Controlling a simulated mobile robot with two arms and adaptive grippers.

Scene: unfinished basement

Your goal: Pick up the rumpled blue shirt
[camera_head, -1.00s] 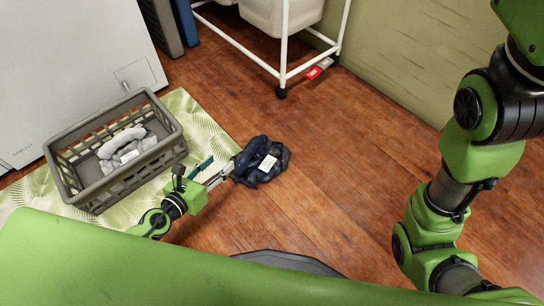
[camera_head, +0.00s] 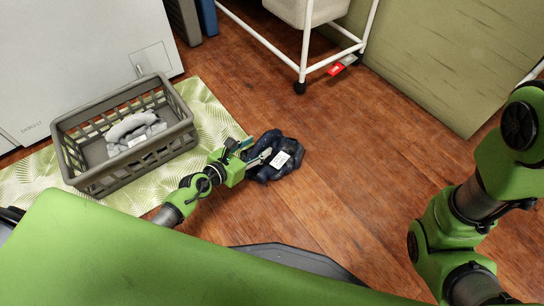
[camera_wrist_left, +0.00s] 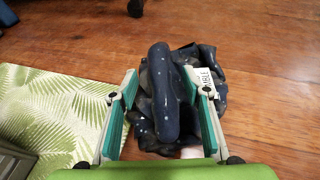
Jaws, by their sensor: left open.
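The rumpled blue shirt (camera_head: 283,163) is a dark navy bundle with pale dots and a white label, lying on the wood floor at the right edge of the leaf-pattern mat. It also shows in the left wrist view (camera_wrist_left: 165,95). My left gripper (camera_head: 262,156) reaches it from the left. In the left wrist view the fingers (camera_wrist_left: 167,112) are apart, with part of the shirt between them. I cannot tell whether they touch the cloth. My right arm shows at the right, but its gripper is out of view.
A grey-brown basket (camera_head: 165,158) holding a grey cloth (camera_head: 134,132) stands on the green leaf mat (camera_head: 215,115) at the left. A white wheeled frame (camera_head: 303,60) stands behind the shirt. A red tag (camera_head: 335,69) lies near its wheel. The floor right of the shirt is clear.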

